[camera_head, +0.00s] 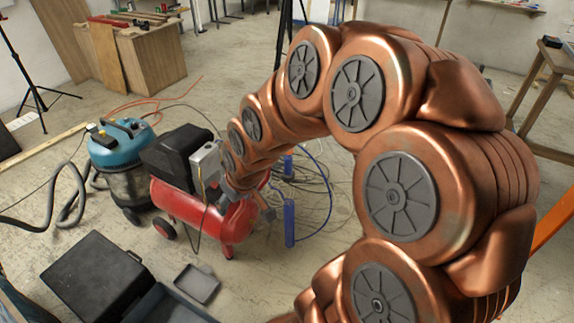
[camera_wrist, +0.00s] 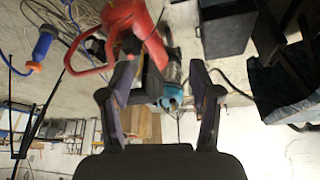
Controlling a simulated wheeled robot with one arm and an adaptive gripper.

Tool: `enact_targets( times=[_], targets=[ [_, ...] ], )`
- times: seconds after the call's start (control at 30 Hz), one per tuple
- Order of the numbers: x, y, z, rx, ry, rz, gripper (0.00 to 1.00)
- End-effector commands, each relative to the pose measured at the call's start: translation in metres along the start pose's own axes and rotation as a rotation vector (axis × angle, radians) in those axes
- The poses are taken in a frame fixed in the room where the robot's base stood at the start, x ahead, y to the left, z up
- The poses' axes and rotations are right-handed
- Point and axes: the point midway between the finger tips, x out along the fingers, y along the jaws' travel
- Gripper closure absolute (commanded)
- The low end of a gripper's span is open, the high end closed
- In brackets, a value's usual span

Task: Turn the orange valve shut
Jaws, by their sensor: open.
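I cannot make out an orange valve in either view. An orange bar (camera_head: 552,222) shows at the right edge of the head view, partly hidden behind my copper arm; I cannot tell what it belongs to. My gripper (camera_head: 263,204) is small in the head view, at the far end of my arm, in front of the red compressor. In the wrist view my gripper (camera_wrist: 160,82) has its two fingers spread wide apart.
The red compressor (camera_head: 184,203) stands left of my gripper, with a teal vacuum cleaner (camera_head: 122,146) beyond it. A black case (camera_head: 92,278) lies at lower left. Blue cylinders (camera_head: 289,222) and loose hoses are near the gripper. A wooden table (camera_head: 545,90) is at right.

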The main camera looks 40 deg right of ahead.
Motion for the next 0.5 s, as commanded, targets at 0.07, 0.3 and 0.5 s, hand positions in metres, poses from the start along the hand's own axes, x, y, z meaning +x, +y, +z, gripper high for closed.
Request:
enact_targets(
  times=[0.07, 0.3, 0.5],
  targets=[
    [0.046, 0.02, -0.007, 0.016, 0.083, 0.001, 0.37],
    [0.122, 0.089, -0.047, 0.058, 0.39, 0.046, 0.37],
    [0.164, 0.162, -0.062, 0.122, 0.658, 0.129, 0.37]
  ],
)
